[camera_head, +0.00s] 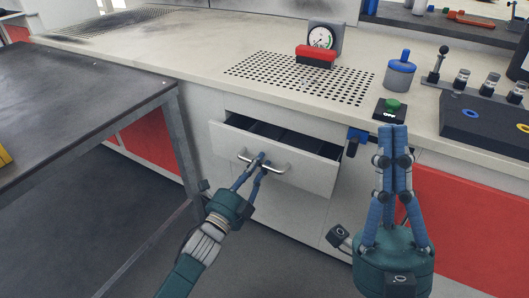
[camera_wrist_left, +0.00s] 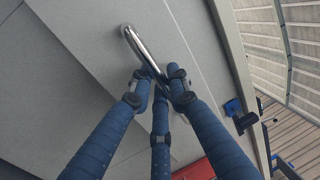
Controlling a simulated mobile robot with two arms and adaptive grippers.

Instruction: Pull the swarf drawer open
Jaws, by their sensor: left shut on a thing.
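The swarf drawer (camera_head: 305,175) is a pale grey drawer in the front of the white bench. It stands partly open, and its dark, divided inside (camera_head: 275,140) shows. A curved metal handle (camera_head: 275,168) runs across its front. My left gripper (camera_head: 260,160) is shut on the handle, near its middle. In the left wrist view the blue fingers close around the shiny handle (camera_wrist_left: 135,45). My right gripper (camera_head: 393,128) points up in front of the bench, to the right of the drawer, with its fingers together. I see nothing between them.
A dark-topped table (camera_head: 70,85) stands at the left, close to my left arm. On the bench are a perforated plate (camera_head: 300,80), a gauge (camera_head: 322,38), a blue-lidded pot (camera_head: 400,72) and a green button (camera_head: 392,106). A blue item (camera_head: 357,140) hangs right of the drawer.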

